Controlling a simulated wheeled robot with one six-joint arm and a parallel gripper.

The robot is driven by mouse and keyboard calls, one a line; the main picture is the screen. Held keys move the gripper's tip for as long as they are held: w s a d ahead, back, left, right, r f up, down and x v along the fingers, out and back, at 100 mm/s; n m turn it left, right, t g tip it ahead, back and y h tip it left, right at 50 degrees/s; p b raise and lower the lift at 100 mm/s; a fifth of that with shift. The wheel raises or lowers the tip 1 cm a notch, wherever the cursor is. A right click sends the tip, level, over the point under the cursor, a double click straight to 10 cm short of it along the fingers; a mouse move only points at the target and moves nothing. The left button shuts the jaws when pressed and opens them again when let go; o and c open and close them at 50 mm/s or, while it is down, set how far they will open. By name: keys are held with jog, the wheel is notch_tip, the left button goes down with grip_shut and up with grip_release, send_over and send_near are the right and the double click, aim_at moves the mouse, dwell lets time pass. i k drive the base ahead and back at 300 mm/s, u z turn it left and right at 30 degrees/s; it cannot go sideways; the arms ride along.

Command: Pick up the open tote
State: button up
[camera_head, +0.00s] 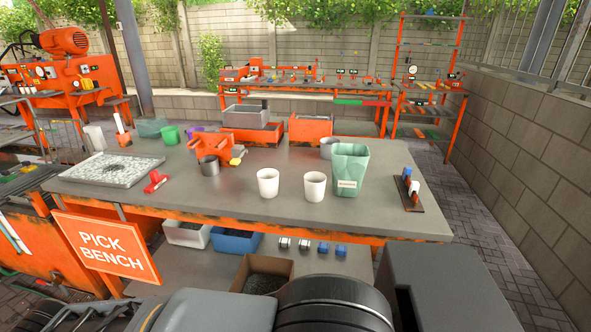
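A pale green, open-topped tote (349,170) with a small white label on its front stands upright on the grey bench top, right of the middle. Its inside is mostly hidden from this angle. A white cup (315,186) stands just left of it, and a grey pot (327,149) is partly hidden behind its left edge. Parts of my own arm fill the bottom of the view, nearer than the bench and apart from the tote. My gripper's fingers do not show.
The bench (225,197) also holds another white cup (268,182), a dark grey mug (209,166), a red clamp-like item (155,182), a speckled tray (112,168) and a brown rack (408,191). A PICK BENCH sign (106,247) hangs at front left. Bare bench lies in front of the tote.

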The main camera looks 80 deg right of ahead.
aim_at(349, 161)
jog(key=u, duration=0.2)
jog(key=k, duration=1.8)
jog(key=z, duration=0.45)
